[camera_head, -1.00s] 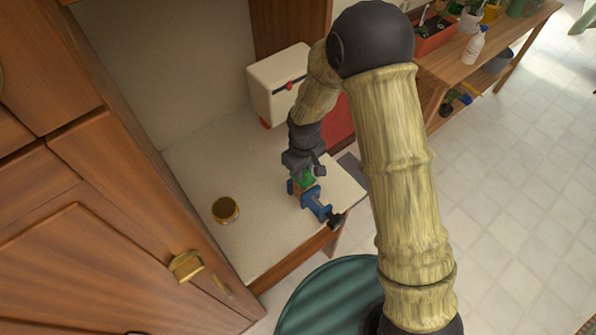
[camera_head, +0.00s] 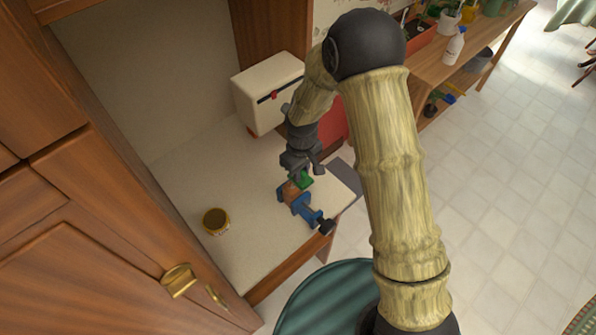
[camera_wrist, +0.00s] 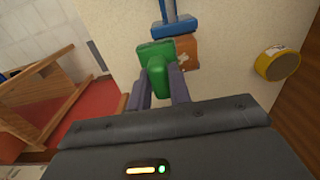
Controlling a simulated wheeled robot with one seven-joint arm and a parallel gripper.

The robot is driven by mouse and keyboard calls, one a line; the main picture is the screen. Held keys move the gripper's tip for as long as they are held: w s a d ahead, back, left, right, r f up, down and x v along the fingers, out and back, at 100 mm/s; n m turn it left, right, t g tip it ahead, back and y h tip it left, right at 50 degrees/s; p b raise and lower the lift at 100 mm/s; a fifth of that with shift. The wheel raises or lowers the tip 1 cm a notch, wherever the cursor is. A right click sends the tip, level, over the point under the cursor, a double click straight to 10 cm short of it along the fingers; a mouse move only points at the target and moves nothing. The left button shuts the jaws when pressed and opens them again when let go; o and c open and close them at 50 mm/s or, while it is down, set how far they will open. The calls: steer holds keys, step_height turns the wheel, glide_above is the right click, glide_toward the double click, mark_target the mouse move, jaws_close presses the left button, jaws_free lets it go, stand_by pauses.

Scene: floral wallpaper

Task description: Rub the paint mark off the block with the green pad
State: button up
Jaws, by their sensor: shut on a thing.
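My gripper (camera_head: 303,168) is shut on the green pad (camera_head: 304,180), which also shows in the wrist view (camera_wrist: 155,57) between the two fingers. The orange-brown block (camera_head: 289,191) sits at the blue clamp (camera_head: 304,207) on the pale worktop. In the wrist view the block (camera_wrist: 187,50) is just beyond and right of the pad, which hides part of it. I cannot tell whether pad and block touch. A small pale patch shows low on the block there, but it is too small to make out clearly.
A round yellow tin (camera_head: 216,221) stands on the worktop (camera_head: 250,245), left of the clamp. A cream box (camera_head: 268,92) stands behind my gripper. A wooden cabinet (camera_head: 90,230) fills the left side. Bare worktop lies between tin and clamp.

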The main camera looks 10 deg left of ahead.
stand_by(0.5)
steer(key=shift+s+a+f+b, duration=0.15)
steer(key=shift+s+a+b, duration=0.2)
steer(key=shift+s+a, duration=0.75)
steer(key=shift+s+d, duration=0.1)
steer(key=shift+s, duration=0.1)
steer(key=shift+s, duration=0.2)
steer(key=shift+s+a, duration=0.85)
steer(key=shift+a, duration=0.05)
step_height(320, 180, up, 6)
steer(key=p, duration=0.4)
